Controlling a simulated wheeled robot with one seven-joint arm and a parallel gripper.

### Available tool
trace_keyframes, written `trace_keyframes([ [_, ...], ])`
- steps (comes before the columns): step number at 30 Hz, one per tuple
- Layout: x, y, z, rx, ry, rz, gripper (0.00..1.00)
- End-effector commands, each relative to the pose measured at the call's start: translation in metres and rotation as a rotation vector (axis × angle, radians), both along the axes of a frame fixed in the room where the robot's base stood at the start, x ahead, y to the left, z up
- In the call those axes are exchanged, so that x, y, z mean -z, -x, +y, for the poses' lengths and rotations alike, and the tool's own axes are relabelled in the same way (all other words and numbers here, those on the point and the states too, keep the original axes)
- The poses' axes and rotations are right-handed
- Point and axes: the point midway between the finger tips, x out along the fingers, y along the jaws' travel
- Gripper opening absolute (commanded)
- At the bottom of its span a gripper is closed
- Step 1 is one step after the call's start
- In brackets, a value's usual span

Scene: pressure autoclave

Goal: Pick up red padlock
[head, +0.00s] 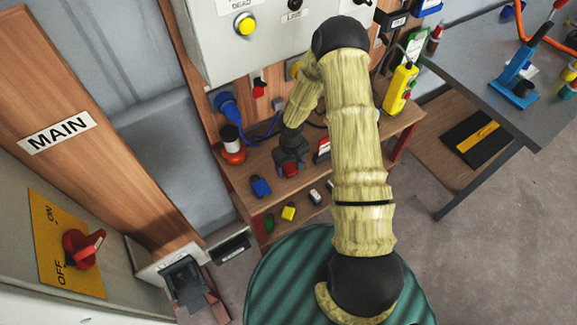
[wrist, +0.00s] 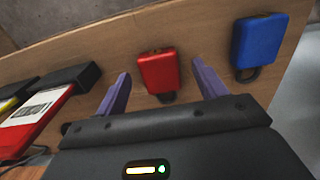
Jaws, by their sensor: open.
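The red padlock (wrist: 159,71) lies on the wooden shelf in the wrist view, with its dark shackle toward my gripper. My gripper (wrist: 160,78) is open, its two purple fingers apart on the left and right of the padlock. I cannot tell whether either finger touches it. In the head view the red padlock (head: 291,170) shows just below my gripper (head: 290,160), which covers part of it.
A blue padlock (head: 261,187) lies to the left on the shelf (head: 239,176) and is close by in the wrist view (wrist: 259,40). A yellow padlock (head: 289,212) is nearer. A red and black item (wrist: 38,112) lies left in the wrist view.

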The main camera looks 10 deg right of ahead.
Motion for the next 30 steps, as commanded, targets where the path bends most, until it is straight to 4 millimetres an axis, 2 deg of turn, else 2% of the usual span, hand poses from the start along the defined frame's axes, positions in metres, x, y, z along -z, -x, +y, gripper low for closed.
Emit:
trace_keyframes([
  [1,0.0075,0.0012,0.0004,-0.001,0.001,0.003,0.71],
  [5,0.0165,0.0008,-0.0008,0.002,0.001,0.002,0.71],
  [20,0.0170,0.0006,-0.0016,0.003,0.000,0.001,0.71],
  [21,0.0170,0.0006,-0.0016,0.003,0.000,0.001,0.69],
  [27,0.0169,0.0006,-0.0012,0.003,0.000,0.001,0.30],
  [30,0.0167,0.0005,-0.0012,0.003,0.000,0.001,0.15],
])
